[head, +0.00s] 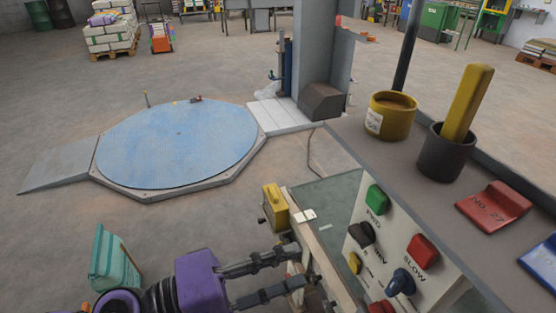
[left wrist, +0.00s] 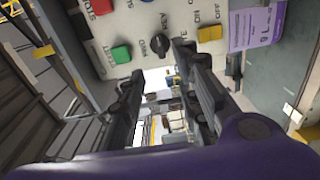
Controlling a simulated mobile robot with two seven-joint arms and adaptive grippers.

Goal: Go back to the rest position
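My left gripper (head: 305,267) reaches in from the bottom of the head view, with a purple body and two dark fingers. The fingers are apart with nothing between them. They are just left of the lower part of the control panel (head: 383,238), which has green and red buttons and dark knobs. In the left wrist view the open fingers (left wrist: 157,63) point towards the panel face, near a black knob (left wrist: 160,43). I cannot tell whether a finger touches the panel. My right gripper is not in view.
On the panel's top shelf stand a yellow cup (head: 391,117), a dark cup (head: 445,153) with a yellow bar, and a red plate (head: 494,206). A yellow box (head: 275,208) is beyond the gripper. A blue turntable (head: 180,145) lies on the floor with open space around it.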

